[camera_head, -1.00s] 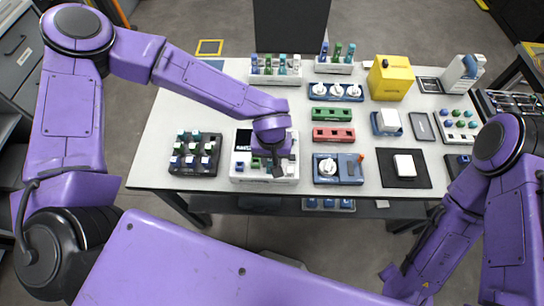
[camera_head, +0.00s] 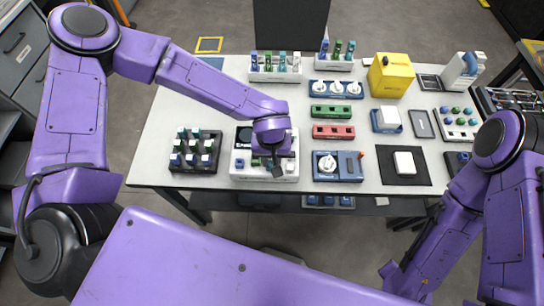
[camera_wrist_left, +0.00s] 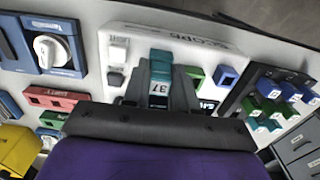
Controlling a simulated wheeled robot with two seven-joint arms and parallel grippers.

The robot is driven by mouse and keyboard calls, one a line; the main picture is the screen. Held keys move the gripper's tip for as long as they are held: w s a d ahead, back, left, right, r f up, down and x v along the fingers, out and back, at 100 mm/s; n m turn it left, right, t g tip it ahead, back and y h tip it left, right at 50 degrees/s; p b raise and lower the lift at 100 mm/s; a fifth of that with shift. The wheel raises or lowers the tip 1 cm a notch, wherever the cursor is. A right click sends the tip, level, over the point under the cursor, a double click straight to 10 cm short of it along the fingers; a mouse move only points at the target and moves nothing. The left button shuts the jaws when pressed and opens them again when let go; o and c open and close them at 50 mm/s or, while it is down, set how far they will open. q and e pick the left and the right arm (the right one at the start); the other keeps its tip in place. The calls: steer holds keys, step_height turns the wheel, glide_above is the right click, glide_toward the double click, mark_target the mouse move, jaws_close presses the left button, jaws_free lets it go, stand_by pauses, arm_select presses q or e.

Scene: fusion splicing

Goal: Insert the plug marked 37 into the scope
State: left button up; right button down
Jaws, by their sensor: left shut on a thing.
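The scope (camera_head: 236,176) is a white box with a dark screen near the table's front edge, left of centre. It also shows in the wrist view, marked SCOPE (camera_wrist_left: 215,46). My left gripper (camera_head: 276,165) is over its right part, pointing down. In the wrist view my left gripper (camera_wrist_left: 158,95) is shut on a teal plug (camera_wrist_left: 160,62) with a white label reading 37. The plug is at the scope's face; its lower end is hidden, so I cannot tell whether it sits in a port.
A black rack (camera_head: 192,170) of blue, green and teal plugs stands left of the scope. Green (camera_wrist_left: 195,75) and blue (camera_wrist_left: 226,76) sockets are beside the held plug. A blue device with a white knob (camera_head: 326,164) stands to the right. White plug racks (camera_head: 275,75) are behind.

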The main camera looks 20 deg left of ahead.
arm_select(q)
steer(key=shift+p, duration=0.45)
steer(key=shift+f, duration=0.1)
steer(key=o, duration=1)
step_height(320, 180, up, 5)
steer(key=p, duration=0.5)
steer(key=shift+f, duration=0.15)
steer(key=shift+r, duration=0.7)
